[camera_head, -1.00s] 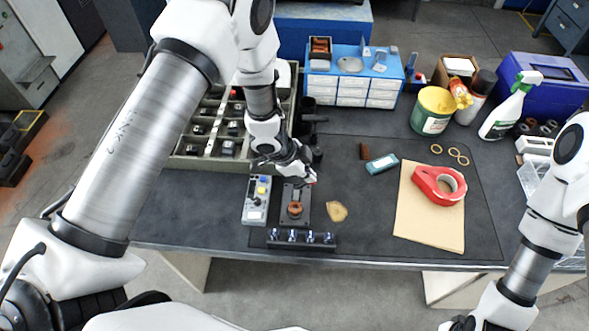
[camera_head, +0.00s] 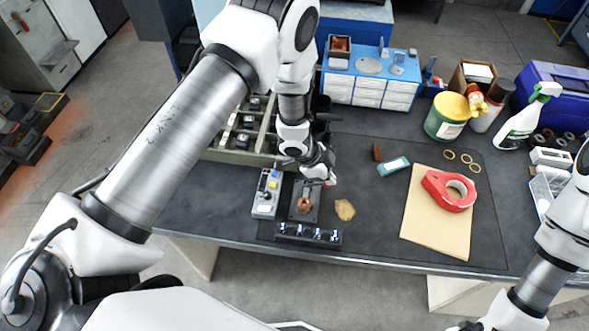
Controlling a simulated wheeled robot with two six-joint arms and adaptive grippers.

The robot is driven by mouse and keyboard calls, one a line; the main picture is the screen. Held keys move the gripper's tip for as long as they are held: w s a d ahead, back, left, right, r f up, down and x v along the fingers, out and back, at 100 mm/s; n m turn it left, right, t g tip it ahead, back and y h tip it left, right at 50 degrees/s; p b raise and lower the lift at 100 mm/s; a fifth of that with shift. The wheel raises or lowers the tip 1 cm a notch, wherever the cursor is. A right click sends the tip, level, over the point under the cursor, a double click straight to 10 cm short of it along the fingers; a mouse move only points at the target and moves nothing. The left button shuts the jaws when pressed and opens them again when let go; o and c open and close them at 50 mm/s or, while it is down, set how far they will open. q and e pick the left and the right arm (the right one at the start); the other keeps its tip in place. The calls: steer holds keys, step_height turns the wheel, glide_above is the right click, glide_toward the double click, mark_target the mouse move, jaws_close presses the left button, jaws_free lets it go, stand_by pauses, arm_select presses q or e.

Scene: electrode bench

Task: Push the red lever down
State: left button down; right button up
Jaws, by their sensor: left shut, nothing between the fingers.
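The lever device has a dark base plate (camera_head: 293,212) with a copper-coloured round part (camera_head: 304,204), on the bench near its front edge. A small red tip, apparently the red lever (camera_head: 333,183), shows just right of my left gripper's fingertips. My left gripper (camera_head: 325,177) is shut and empty, low over the back right of the base plate. It hides much of the lever, and I cannot tell whether it touches it. My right gripper (camera_head: 467,326) is only partly in view at the bottom edge, and its fingers cannot be made out.
A grey control box (camera_head: 266,194) stands left of the device. A dark strip with several shiny knobs (camera_head: 308,234) lies in front. A compartment tray (camera_head: 232,158) is behind left.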

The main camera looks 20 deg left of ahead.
arm_select(q)
steer(key=shift+s, duration=0.1)
step_height(320, 180, up, 4)
steer(key=p, duration=0.3)
steer(key=shift+f+p, duration=0.15)
steer(key=shift+p, duration=0.15)
step_height(320, 180, up, 10)
steer(key=s, duration=0.2)
steer(key=shift+a+b, duration=0.25)
steer(key=shift+b, duration=0.05)
